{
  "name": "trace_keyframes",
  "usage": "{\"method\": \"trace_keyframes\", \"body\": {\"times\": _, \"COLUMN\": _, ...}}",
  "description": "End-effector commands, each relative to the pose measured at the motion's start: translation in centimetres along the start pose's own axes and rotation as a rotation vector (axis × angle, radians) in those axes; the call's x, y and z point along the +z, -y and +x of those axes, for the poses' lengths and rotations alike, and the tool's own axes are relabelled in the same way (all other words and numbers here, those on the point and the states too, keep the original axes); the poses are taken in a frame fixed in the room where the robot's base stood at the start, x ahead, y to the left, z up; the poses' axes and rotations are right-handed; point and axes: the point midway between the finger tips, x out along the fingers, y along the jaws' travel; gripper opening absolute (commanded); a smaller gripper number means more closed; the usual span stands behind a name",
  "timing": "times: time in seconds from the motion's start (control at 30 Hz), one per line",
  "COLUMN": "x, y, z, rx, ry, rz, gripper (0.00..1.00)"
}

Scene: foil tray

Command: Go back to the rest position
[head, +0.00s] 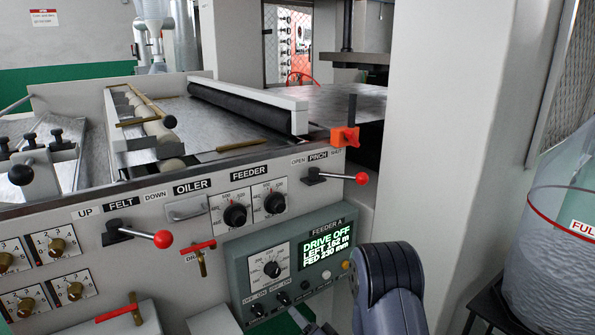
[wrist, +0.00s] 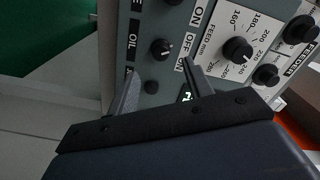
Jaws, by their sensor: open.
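My gripper (wrist: 160,85) is open, its two dark fingers apart and nothing between their tips, in front of the grey-green control panel in the wrist view. A small black switch knob (wrist: 162,50) marked ON and OIL shows just beyond the fingertips; I cannot tell whether they touch it. In the head view, my dark arm stands at the lower right, and the gripper is largely cut off by the bottom edge. The feeder control box (head: 235,262) shows a lit display (head: 327,243) reading DRIVE OFF, LEFT 152 m, FED 230 mm.
Levers with red knobs stick out at FELT (head: 163,239) and PINCH (head: 361,179). A red-handled valve (head: 199,250) sits between them. An orange clamp (head: 345,137) is at the machine's corner.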

Motion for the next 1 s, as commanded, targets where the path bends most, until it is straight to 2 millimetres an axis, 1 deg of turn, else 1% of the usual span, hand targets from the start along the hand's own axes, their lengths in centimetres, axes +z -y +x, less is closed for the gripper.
{"method": "trace_keyframes", "body": {"times": 0.03, "x": 0.0, "y": -0.1, "z": -1.0, "rx": 0.003, "ry": 0.0, "rz": 0.001, "gripper": 0.48}}
{"method": "trace_keyframes", "body": {"times": 0.1, "x": -0.1, "y": -0.1, "z": -2.1, "rx": 0.002, "ry": -0.001, "rz": 0.0, "gripper": 0.48}}
{"method": "trace_keyframes", "body": {"times": 0.2, "x": 0.0, "y": 0.0, "z": -3.3, "rx": 0.001, "ry": -0.001, "rz": 0.0, "gripper": 0.48}}
{"method": "trace_keyframes", "body": {"times": 0.3, "x": 0.0, "y": 0.0, "z": -4.0, "rx": 0.001, "ry": 0.0, "rz": -0.001, "gripper": 0.48}}
{"method": "trace_keyframes", "body": {"times": 0.43, "x": 0.0, "y": 0.1, "z": -4.5, "rx": -0.002, "ry": 0.0, "rz": -0.002, "gripper": 0.48}}
{"method": "trace_keyframes", "body": {"times": 0.77, "x": 0.0, "y": 0.1, "z": -4.5, "rx": 0.0, "ry": 0.001, "rz": -0.004, "gripper": 0.48}}
{"method": "trace_keyframes", "body": {"times": 0.87, "x": 0.1, "y": -0.2, "z": -4.6, "rx": 0.013, "ry": 0.005, "rz": -0.019, "gripper": 0.48}}
{"method": "trace_keyframes", "body": {"times": 1.0, "x": 0.6, "y": -1.0, "z": -5.0, "rx": 0.058, "ry": 0.022, "rz": -0.076, "gripper": 0.48}}
